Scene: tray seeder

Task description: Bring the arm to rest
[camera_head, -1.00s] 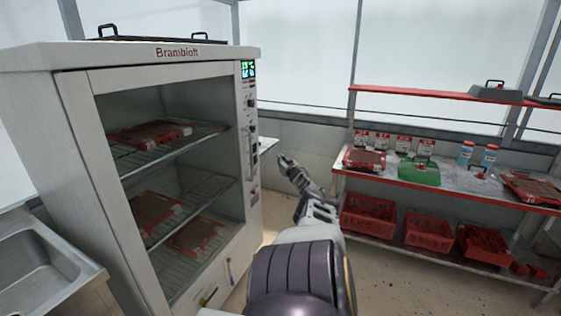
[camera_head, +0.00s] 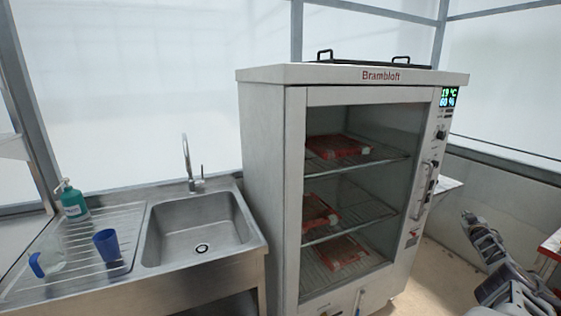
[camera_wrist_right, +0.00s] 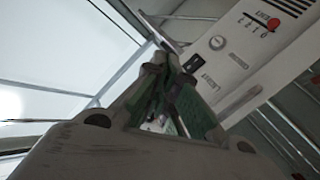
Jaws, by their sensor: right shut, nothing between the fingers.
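My right gripper (camera_head: 470,219) shows at the right of the head view, with its arm coming in from the lower right corner. It is shut and empty, and stands clear of the white cabinet (camera_head: 271,170) to its left. In the right wrist view the closed fingers (camera_wrist_right: 172,62) point up, with the cabinet's control panel (camera_wrist_right: 240,55) behind them. My left gripper is in neither view.
Floor is open right of the cabinet.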

